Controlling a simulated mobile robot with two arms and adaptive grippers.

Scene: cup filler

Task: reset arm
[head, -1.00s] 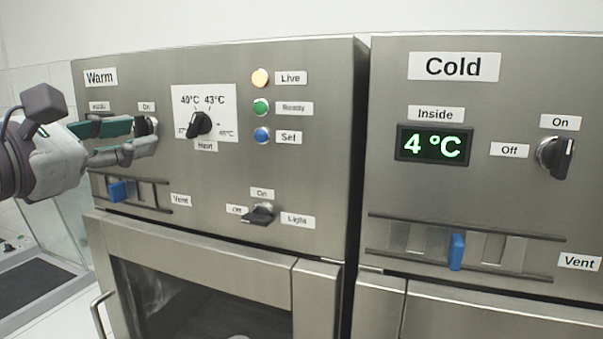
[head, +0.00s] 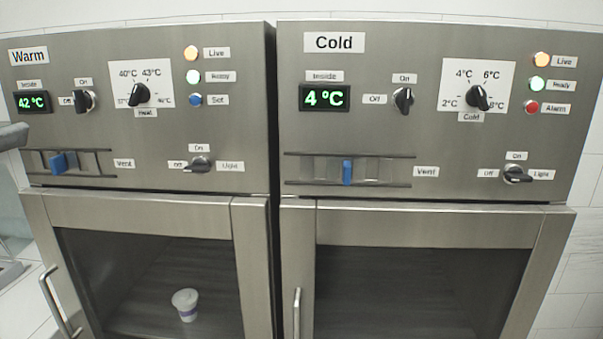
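A grey piece of what looks like my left arm shows at the left edge of the head view, beside the warm cabinet (head: 110,180). Its gripper fingers are out of the picture. My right gripper is not in view. The warm cabinet's left display (head: 33,102) reads 42 °C. Its power knob (head: 84,101) is between the Off and On labels, clear of any gripper.
The cold cabinet (head: 400,225) stands to the right, its display (head: 324,97) reading 4 °C. Both glass doors are shut, with handles (head: 58,303) sticking out. A white cup (head: 186,304) stands inside the warm cabinet. The space before both panels looks clear.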

